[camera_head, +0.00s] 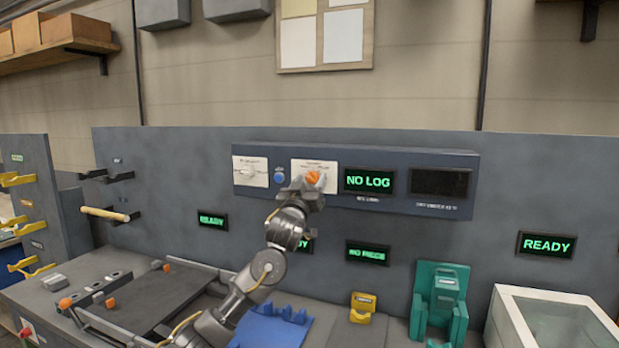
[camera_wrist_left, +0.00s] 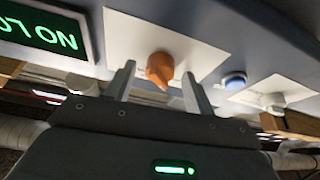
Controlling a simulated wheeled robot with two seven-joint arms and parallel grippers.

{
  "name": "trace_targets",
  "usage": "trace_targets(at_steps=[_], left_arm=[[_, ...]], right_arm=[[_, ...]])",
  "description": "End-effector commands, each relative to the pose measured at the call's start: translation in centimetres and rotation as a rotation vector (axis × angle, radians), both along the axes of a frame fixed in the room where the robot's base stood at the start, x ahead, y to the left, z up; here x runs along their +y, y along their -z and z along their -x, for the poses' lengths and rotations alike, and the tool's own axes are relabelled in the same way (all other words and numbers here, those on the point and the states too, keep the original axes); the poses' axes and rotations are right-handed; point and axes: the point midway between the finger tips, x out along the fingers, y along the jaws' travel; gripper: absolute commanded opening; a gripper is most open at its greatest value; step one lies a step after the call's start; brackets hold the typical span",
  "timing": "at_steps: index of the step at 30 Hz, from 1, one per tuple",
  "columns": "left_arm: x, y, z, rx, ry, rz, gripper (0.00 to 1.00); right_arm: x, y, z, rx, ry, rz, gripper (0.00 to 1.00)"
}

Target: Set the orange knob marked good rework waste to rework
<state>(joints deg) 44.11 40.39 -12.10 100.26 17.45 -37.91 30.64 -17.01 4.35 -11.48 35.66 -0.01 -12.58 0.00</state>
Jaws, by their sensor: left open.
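The orange knob (camera_head: 313,178) sits on a white plate (camera_head: 328,166) on the blue-grey wall panel. In the left wrist view the orange knob (camera_wrist_left: 160,68) stands between the two fingertips, with a gap on each side. My left gripper (camera_head: 308,186) is at the knob, its fingers open and pointing to the panel; it also shows in the left wrist view (camera_wrist_left: 158,88). The plate's lettering is too small to read, so I cannot tell which mark the knob points to. My right gripper is in neither view.
Left of the plate are a blue button (camera_head: 279,177) and a white knob (camera_head: 249,172) on another plate. Right of it is a "NO LOG" display (camera_head: 368,182) and a dark display (camera_head: 440,184). Below stand a blue holder (camera_head: 270,328), a yellow holder (camera_head: 362,307) and a green holder (camera_head: 439,298).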

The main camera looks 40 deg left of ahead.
Motion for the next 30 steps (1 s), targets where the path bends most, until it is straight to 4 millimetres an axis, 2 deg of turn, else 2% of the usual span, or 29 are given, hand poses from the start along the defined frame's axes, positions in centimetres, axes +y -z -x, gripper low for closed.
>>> trace_targets(at_steps=[9, 20, 30], left_arm=[[0.06, -0.04, -0.32, 0.0, 0.001, 0.0, 0.54], [0.06, -0.05, -0.29, 0.001, 0.001, 0.0, 0.09], [0.14, -0.1, -0.26, 0.022, 0.0, -0.059, 0.09]], right_arm=[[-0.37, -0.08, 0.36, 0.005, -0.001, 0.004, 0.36], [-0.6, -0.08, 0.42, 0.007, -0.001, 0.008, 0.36], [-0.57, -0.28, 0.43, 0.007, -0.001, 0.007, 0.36]])
